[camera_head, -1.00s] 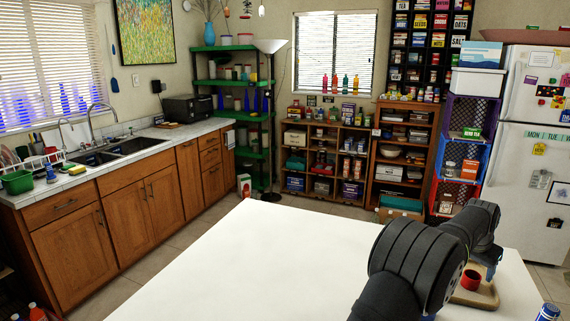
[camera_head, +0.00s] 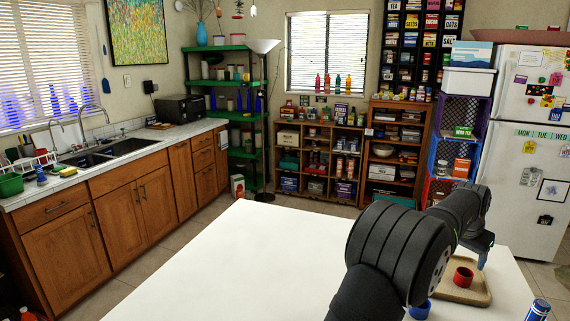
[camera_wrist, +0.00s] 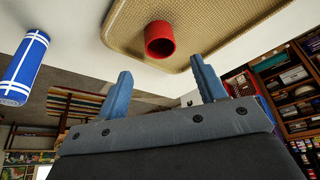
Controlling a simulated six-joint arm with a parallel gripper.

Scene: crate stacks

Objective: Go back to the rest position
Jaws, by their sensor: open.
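My gripper (camera_wrist: 163,88) is open, with its two blue fingers spread apart and nothing between them in the wrist view. In the head view only a blue finger (camera_head: 483,258) shows at the end of my arm, above the right part of the white table (camera_head: 230,260). A red cup (camera_head: 464,276) stands on a tan tray (camera_head: 480,291) at the table's right side. In the wrist view the red cup (camera_wrist: 159,39) and the tray (camera_wrist: 200,22) lie beyond the fingertips, apart from them.
A blue and white can (camera_head: 538,310) stands near the table's right edge; it also shows in the wrist view (camera_wrist: 24,68). A blue cup (camera_head: 420,309) is partly hidden behind my arm. The table's left and middle are clear. Shelves and a fridge (camera_head: 525,180) stand behind.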

